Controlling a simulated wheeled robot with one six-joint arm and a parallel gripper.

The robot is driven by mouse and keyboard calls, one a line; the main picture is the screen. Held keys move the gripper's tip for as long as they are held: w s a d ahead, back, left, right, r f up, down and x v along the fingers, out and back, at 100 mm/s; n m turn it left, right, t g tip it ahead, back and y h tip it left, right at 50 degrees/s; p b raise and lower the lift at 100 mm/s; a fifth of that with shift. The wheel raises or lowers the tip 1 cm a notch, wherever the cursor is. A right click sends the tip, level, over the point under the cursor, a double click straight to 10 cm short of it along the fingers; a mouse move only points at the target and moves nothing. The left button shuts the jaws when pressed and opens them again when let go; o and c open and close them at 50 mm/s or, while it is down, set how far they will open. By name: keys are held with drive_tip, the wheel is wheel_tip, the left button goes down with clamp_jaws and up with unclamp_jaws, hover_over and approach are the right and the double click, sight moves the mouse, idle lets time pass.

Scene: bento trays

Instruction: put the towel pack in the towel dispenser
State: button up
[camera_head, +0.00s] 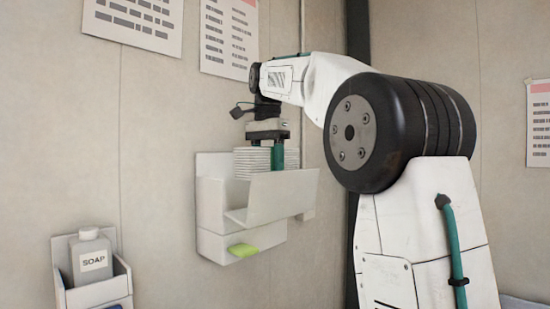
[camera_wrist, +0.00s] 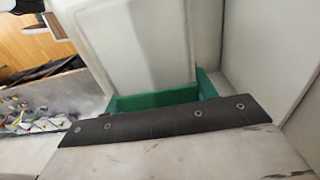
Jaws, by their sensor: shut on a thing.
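The towel pack (camera_head: 253,163) is a white stack of thin layers. In the head view it stands inside the top of the towel dispenser (camera_head: 285,196), a white wall-mounted box with an open top; its lower part is hidden behind the front panel. My gripper (camera_head: 279,152) comes from above, its green finger against the pack, and is shut on it. In the wrist view the pale pack (camera_wrist: 135,45) lies against the green finger (camera_wrist: 155,99), with a pale wall surface close at the right. I cannot tell whether the pack touches the dispenser floor.
A yellow-green piece (camera_head: 243,250) shows at the dispenser's bottom. A soap bottle (camera_head: 92,257) stands in a wall holder at lower left. Printed sheets (camera_head: 229,38) hang on the wall above. A dark vertical post (camera_head: 357,30) stands behind my arm.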

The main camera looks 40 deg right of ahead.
drive_tip(key=shift+w+a+f, duration=0.15)
drive_tip(key=shift+w+f, duration=0.15)
drive_tip(key=shift+w, duration=0.3)
drive_tip(key=shift+w+a+f, duration=0.1)
drive_tip(key=shift+w+f, duration=0.2)
drive_tip(key=shift+w, duration=0.3)
drive_tip(key=w+f, duration=0.4)
drive_tip(key=f, duration=0.1)
drive_tip(key=shift+w+a, duration=0.25)
drive_tip(key=shift+a, duration=0.2)
drive_tip(key=o, duration=1.8)
drive_tip(key=shift+c, duration=0.2)
wheel_tip(320, 180, up, 8)
